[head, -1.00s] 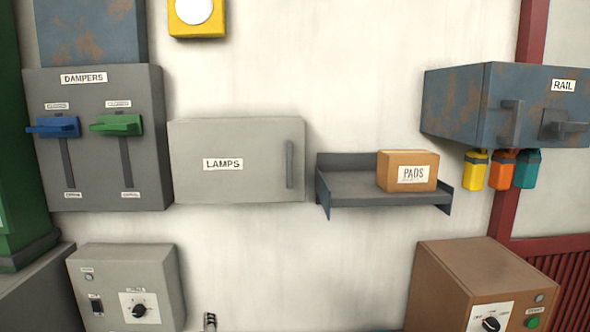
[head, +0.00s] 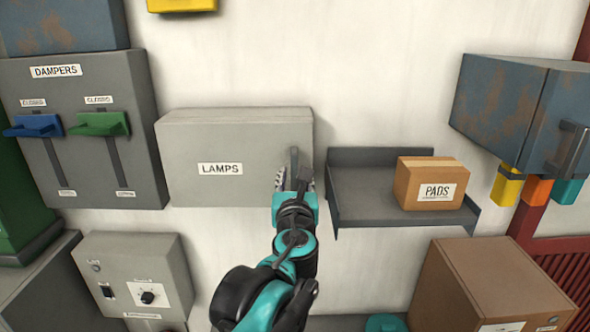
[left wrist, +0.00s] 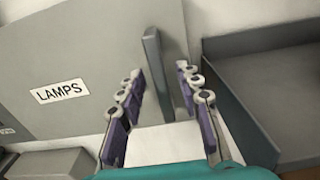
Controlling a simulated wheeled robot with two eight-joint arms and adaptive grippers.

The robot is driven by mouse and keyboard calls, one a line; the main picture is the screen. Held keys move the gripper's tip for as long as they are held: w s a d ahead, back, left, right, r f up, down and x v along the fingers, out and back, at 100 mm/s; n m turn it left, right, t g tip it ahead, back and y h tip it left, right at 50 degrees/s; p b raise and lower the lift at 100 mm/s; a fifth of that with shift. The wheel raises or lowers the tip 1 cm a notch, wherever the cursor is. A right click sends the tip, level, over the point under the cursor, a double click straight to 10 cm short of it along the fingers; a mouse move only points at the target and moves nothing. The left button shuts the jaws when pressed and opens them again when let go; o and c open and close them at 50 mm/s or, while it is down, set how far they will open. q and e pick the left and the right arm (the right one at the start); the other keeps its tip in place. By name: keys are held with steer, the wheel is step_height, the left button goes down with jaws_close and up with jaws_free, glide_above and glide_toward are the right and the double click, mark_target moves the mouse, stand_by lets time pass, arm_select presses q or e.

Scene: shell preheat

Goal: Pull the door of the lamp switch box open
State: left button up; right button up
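The grey lamp switch box (head: 190,180) hangs on the wall with a LAMPS label, and its door looks shut. Its upright bar handle (head: 294,162) is at the door's right edge, partly hidden by my left gripper (head: 294,184). In the left wrist view the handle (left wrist: 155,70) stands between the two fingers of the left gripper (left wrist: 160,88), with a gap on each side. The left gripper is open and holds nothing. My right gripper is not in view.
A grey shelf (head: 360,208) with a PADS carton (head: 405,185) is close to the right of the box. The DAMPERS panel (head: 80,150) adjoins on the left. A control box (head: 165,265) is below left, a brown box (head: 480,275) below right.

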arm_select(q)
steer(key=shift+w, duration=1.1)
steer(key=shift+s, duration=0.1)
jaws_close()
